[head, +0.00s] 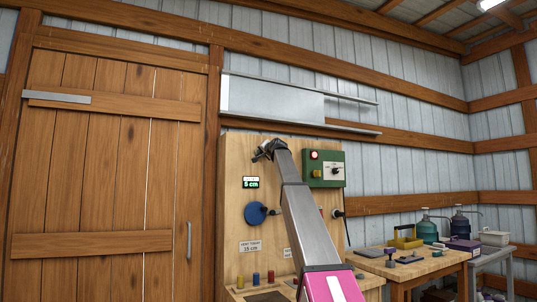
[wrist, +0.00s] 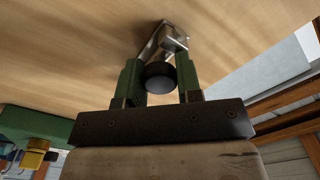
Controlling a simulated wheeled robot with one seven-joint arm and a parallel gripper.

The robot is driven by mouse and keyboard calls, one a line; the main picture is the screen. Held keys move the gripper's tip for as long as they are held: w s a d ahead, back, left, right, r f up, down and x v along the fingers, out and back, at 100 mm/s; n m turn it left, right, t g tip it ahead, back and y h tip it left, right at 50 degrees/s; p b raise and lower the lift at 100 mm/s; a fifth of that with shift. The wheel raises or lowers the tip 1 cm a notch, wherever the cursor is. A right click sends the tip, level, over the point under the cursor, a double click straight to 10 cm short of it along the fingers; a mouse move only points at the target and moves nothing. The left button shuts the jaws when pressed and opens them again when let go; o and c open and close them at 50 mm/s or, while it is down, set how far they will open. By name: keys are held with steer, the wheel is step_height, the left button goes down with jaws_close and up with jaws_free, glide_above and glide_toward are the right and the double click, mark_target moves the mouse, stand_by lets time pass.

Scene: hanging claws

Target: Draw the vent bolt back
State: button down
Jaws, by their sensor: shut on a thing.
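The vent bolt is a bright metal fitting (wrist: 166,42) with a round black knob (wrist: 160,76), mounted on the wooden board. In the wrist view my gripper (wrist: 159,66) has its two green fingers on either side of the knob and is shut on it. In the head view my gripper (head: 267,151) is small and dark at the top of the board, and the bolt cannot be made out clearly there. A grey metal vent panel (head: 275,98) lies between rails on the wall above.
The wooden board (head: 233,205) carries a small green-lit display (head: 251,183) reading 5 cm, a blue round knob (head: 256,214) and a paper label (head: 250,246). A green control box (head: 323,169) with a red lamp is right of my arm. A workbench (head: 405,268) stands at right.

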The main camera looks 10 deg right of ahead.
steer(key=shift+s+a, duration=0.1)
steer(key=shift+a, duration=0.15)
steer(key=c, duration=0.8)
jaws_free()
steer(key=shift+a, duration=0.1)
steer(key=shift+s, duration=0.1)
steer(key=v, duration=1)
steer(key=shift+s, duration=0.3)
